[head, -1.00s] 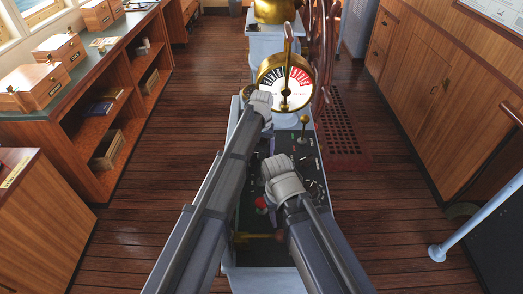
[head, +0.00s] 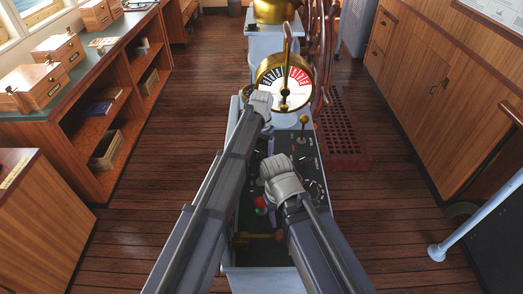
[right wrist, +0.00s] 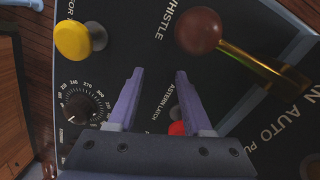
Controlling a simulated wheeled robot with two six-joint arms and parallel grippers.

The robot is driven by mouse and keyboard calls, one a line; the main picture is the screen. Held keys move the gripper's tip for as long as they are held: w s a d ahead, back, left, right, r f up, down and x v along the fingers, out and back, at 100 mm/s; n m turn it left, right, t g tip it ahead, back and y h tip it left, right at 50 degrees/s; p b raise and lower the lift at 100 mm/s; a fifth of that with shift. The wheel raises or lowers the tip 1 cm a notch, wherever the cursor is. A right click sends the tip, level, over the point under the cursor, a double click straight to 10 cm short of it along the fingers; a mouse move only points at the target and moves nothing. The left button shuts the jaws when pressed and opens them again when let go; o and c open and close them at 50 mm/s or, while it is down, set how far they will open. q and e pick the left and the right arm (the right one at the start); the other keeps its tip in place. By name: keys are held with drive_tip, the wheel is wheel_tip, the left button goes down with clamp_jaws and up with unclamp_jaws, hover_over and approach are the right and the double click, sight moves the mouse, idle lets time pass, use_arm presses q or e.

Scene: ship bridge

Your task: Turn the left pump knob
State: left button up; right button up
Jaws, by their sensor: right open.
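My right gripper (head: 282,168) is over the black console panel (head: 255,215) in the head view, its fingertips hidden behind the hand. In the right wrist view the right gripper (right wrist: 159,72) is open, with nothing between its fingers. A black numbered dial knob (right wrist: 80,108) is left of the fingers. The letters "PU" show at the right edge, with part of a dark round knob (right wrist: 311,166) below; I cannot tell if it is the left pump knob. My left gripper (head: 260,104) is beside the brass telegraph dial (head: 285,85), its fingers hidden.
In the right wrist view, a yellow knob (right wrist: 75,39) stands upper left and a brown ball (right wrist: 198,30) tops a brass whistle lever (right wrist: 255,62). A red button (right wrist: 177,128) is partly behind the right finger. Wooden floor (head: 385,200) is clear right of the console.

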use_arm(q)
drive_tip(key=o, duration=1.1)
drive_tip(key=shift+r, duration=0.1)
wheel_tip(320, 180, up, 8)
drive_tip(key=p, duration=0.8)
use_arm(e)
wheel_tip(320, 180, up, 8)
use_arm(q)
drive_tip(key=shift+d+f, duration=0.1)
drive_tip(key=shift+f, duration=0.15)
use_arm(e)
drive_tip(key=shift+f, duration=0.15)
